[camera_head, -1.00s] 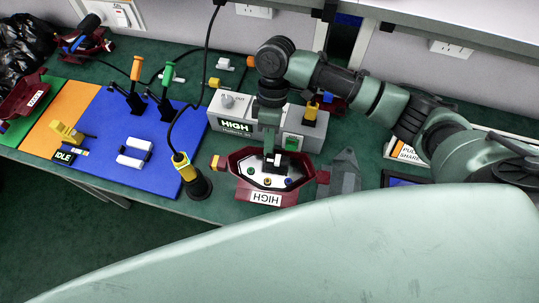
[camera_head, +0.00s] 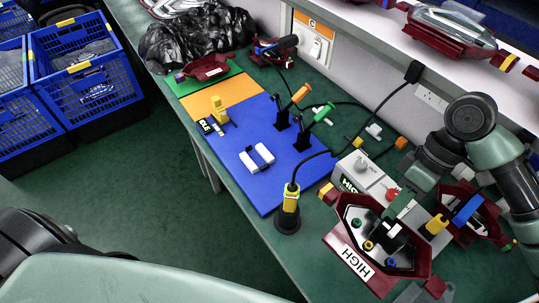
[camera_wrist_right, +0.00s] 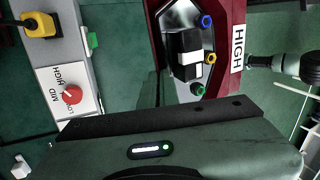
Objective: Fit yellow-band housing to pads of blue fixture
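A dark red housing (camera_head: 347,222) with a pale inside, coloured round fittings and a HIGH label lies right of centre in the head view. A yellow-orange band piece (camera_head: 326,192) shows at its left end. In the right wrist view the housing (camera_wrist_right: 222,75) is at the top, with a black block in its middle. My right gripper (camera_head: 393,236) is over the housing's middle; its fingers cannot be made out, so its hold is unclear. The blue mat (camera_head: 237,178) carries two white pads (camera_head: 257,158), with nothing on them. My left gripper is not visible.
A grey box (camera_head: 366,180) with a red knob is behind the housing. A yellow tool (camera_head: 291,196) in a black stand is between mat and housing. Orange (camera_head: 299,95) and green (camera_head: 323,112) handled tools stand at the mat's back edge. Another red housing (camera_head: 206,67) lies on the green area.

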